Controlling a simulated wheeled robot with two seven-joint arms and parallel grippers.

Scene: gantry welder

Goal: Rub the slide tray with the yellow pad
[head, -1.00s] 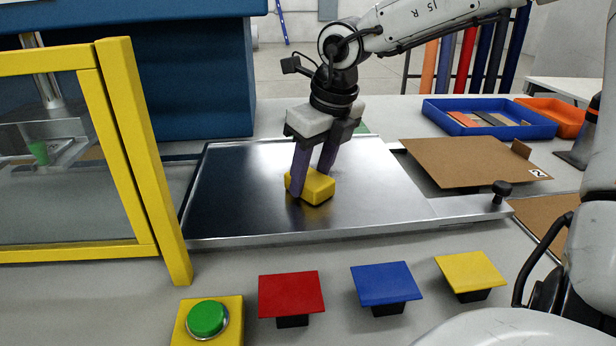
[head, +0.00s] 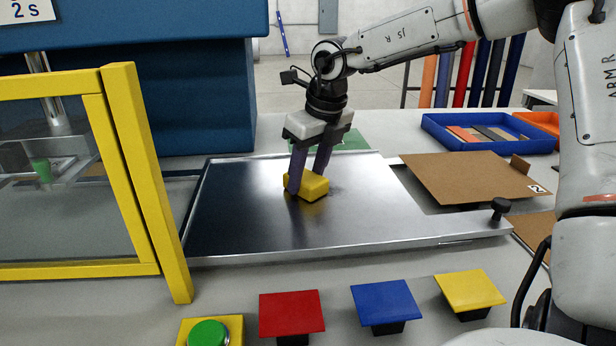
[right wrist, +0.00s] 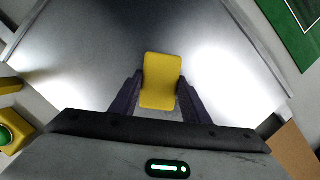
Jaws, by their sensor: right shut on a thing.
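The slide tray (head: 240,225) is a flat, shiny metal plate with a low rim, lying across the middle of the table in the head view. The yellow pad (head: 313,188) is a small block at the tray's middle. My right gripper (head: 308,187) points down with its dark purple fingers on either side of the pad and is shut on it. The right wrist view shows the pad (right wrist: 161,82) between the fingers, over the tray surface (right wrist: 150,25). The pad appears to rest on the tray, though its underside is hidden. My left gripper is not in view.
A yellow-framed clear guard (head: 150,190) stands left of the tray, by the blue machine (head: 200,90). Red (head: 292,312), blue (head: 386,303) and yellow (head: 470,291) plates and a green button (head: 208,334) line the front. Cardboard (head: 465,178) and a blue bin (head: 480,143) are at right.

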